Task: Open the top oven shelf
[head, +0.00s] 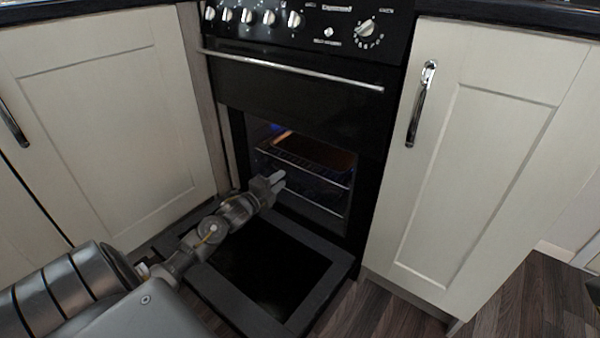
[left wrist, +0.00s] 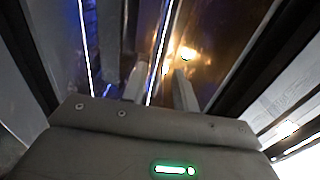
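The oven (head: 300,90) stands between white cupboards, and its lower door (head: 225,292) is folded down flat. Inside the dark cavity the top oven shelf (head: 305,170) is a wire rack with a bright front bar, and a brownish surface shows above it. My left gripper (head: 277,181) is at the left of the oven opening, close to the shelf's front. In the left wrist view its fingers (left wrist: 157,77) are apart, with a bright bar (left wrist: 163,35) seen in the gap. I cannot tell whether they touch it. My right gripper is not in view.
A lower rack bar (head: 318,205) shows beneath the top shelf. The closed upper oven door has a long metal handle (head: 290,68). A left cupboard (head: 110,120) and a right cupboard (head: 480,150) flank the oven. Wood floor (head: 530,270) is clear at the right.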

